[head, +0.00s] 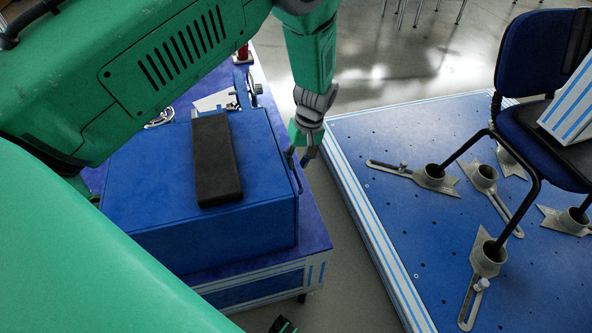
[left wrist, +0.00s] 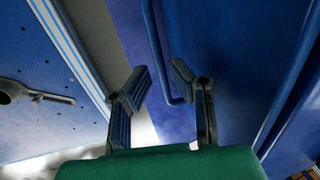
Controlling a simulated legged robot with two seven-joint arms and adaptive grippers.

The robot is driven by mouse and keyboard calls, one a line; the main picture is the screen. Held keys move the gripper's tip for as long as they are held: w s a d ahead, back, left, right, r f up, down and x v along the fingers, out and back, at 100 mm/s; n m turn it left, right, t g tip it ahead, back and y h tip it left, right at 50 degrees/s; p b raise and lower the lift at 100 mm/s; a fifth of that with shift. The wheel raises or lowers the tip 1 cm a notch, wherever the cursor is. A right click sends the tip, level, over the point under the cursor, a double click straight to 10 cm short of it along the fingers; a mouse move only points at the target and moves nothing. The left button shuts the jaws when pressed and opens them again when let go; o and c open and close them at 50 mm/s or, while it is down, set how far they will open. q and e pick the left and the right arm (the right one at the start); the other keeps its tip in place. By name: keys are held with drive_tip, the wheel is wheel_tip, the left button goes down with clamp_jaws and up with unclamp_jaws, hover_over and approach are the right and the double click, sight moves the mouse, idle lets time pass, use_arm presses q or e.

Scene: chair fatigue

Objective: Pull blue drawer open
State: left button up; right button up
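The blue drawer unit (head: 150,190) is a blue box on a low table, with its handle on the side facing my left gripper. In the left wrist view the handle (left wrist: 157,45) is a bent blue bar in front of a blue face (left wrist: 230,60). My left gripper (head: 305,150) points down beside that side. Its two ribbed fingers (left wrist: 157,90) are apart, and the bar shows between them, nearer the right finger. Contact cannot be told. A small dark and green piece at the bottom edge of the head view looks like my right gripper (head: 283,325), mostly cut off.
A black block (head: 216,160) lies on the blue box. The box stands on a blue table (head: 308,225). To the right, beyond a narrow floor gap, is a blue perforated platform (head: 400,210) with grey clamps (head: 488,257) around a chair's legs (head: 532,195).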

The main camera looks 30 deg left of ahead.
use_arm(q)
drive_tip(key=f, duration=0.2)
drive_tip(key=shift+s+a+f, duration=0.15)
drive_tip(key=shift+s+f, duration=0.05)
drive_tip(key=shift+f, duration=0.2)
drive_tip(key=shift+a, duration=0.1)
clamp_jaws()
drive_tip(key=shift+w, duration=0.1)
